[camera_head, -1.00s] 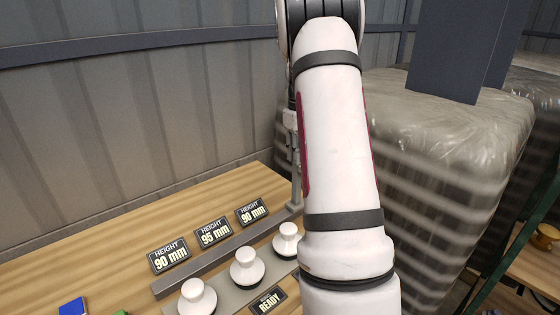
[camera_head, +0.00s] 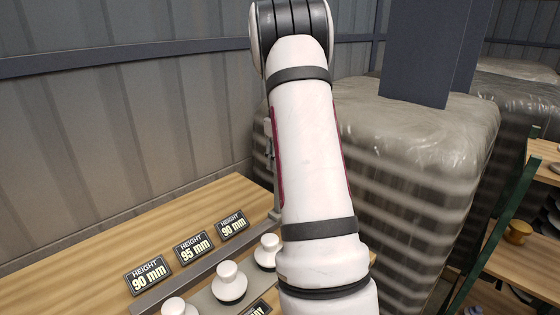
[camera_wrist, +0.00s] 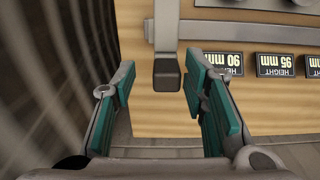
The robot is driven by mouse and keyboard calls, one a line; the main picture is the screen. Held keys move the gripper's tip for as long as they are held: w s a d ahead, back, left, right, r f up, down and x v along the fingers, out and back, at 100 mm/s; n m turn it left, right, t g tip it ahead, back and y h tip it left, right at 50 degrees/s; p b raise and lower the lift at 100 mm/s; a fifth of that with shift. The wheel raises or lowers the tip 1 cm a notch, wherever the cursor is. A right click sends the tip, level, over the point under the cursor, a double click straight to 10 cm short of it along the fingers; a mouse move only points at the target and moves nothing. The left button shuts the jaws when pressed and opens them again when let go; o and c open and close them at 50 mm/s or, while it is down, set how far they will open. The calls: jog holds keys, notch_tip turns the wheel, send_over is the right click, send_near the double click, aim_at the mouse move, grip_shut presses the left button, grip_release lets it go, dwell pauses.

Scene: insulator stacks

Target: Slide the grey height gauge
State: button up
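The grey height gauge shows in the wrist view as a grey upright bar (camera_wrist: 166,28) ending in a dark block (camera_wrist: 167,75). In the head view only a thin part of the gauge (camera_head: 271,155) shows at the left edge of my arm, at the far end of a grey rail (camera_head: 205,264). My gripper (camera_wrist: 159,68) is open, its two teal-padded fingers apart on either side of the dark block. A gap shows on both sides, though depth is hard to judge. My arm hides the gripper in the head view.
Height signs reading 90 mm (camera_head: 148,275), 95 mm (camera_head: 193,247) and 90 mm (camera_head: 232,224) stand along the rail. White insulators (camera_head: 229,282) stand in front of it. A corrugated wall (camera_head: 120,140) is behind, and a wrapped pallet (camera_head: 420,150) stands at the right.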

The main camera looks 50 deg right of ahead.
notch_tip(320, 180, up, 12)
dwell(0.5)
dwell(0.5)
